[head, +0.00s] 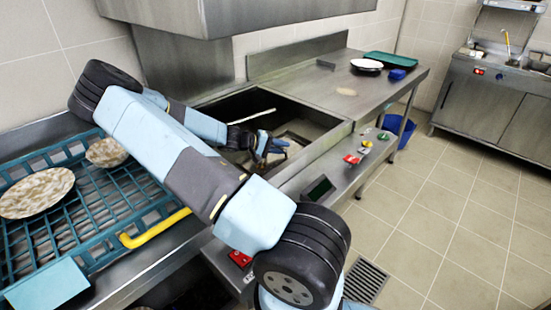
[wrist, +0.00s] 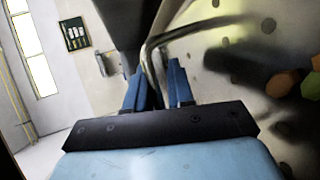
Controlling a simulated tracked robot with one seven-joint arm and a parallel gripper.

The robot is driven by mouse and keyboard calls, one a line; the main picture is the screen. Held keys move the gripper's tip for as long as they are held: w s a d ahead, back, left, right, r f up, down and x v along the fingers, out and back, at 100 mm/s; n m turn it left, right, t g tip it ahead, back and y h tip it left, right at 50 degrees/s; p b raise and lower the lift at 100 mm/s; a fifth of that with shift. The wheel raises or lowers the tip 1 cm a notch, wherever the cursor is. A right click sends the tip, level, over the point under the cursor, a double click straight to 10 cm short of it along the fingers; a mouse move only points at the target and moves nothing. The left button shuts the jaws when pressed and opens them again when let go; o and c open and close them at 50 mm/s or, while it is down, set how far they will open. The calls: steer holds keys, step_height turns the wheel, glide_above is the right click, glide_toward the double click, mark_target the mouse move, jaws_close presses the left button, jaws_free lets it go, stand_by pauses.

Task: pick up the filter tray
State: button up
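The filter tray (wrist: 215,85) shows in the wrist view as a pale metal plate with round holes, filling the right side. Its bent rod handle (wrist: 190,30) runs down between the two blue fingers of my gripper (wrist: 159,88). The fingers are close together with the rod filling the gap, so my gripper looks shut on the handle. In the head view my gripper (head: 268,148) is down inside the open steel basin (head: 335,128). The tray is hard to make out there, partly hidden by my arm and gripper.
A blue-green rack (head: 75,205) with plates stands at the left. A steel counter (head: 320,85) behind the basin holds a plate (head: 367,65), a green tray (head: 392,59) and a blue block (head: 397,74). Coloured buttons (head: 367,144) line the front edge. Orange and green pieces (wrist: 283,83) show by the tray.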

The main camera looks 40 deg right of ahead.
mark_target(281, 156)
jaws_close()
steer(key=shift+f, duration=0.1)
step_height(281, 156, up, 10)
stand_by(0.7)
